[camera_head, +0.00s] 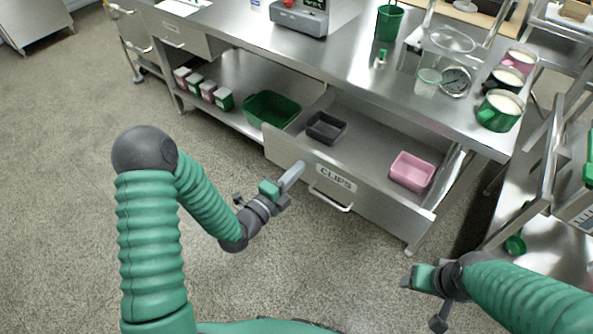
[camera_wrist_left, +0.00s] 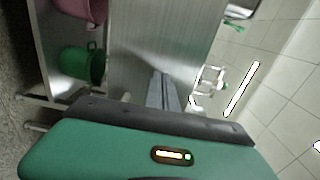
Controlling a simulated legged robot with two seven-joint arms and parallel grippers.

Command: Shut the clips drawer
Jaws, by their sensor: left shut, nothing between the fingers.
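The clips drawer (camera_head: 375,204) is a steel drawer under the bench, pulled open, with a "CLIPS" label (camera_head: 336,178) and a bar handle (camera_head: 330,200) on its front. Inside are a dark grey bin (camera_head: 326,127) and a pink bin (camera_head: 411,171). My left gripper (camera_head: 301,166) is shut and empty, its fingertips at the drawer front left of the label; I cannot tell if they touch. In the left wrist view, its fingers (camera_wrist_left: 165,90) show against a steel surface. My right gripper (camera_head: 407,280) is low at the right, away from the drawer; its finger state is unclear.
The steel bench top (camera_head: 345,70) above holds a scale, cups and green and pink pots. A green tub (camera_head: 271,109) and several small boxes stand on the lower shelf to the left. The floor (camera_head: 60,180) in front is clear. Another steel stand is at the right.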

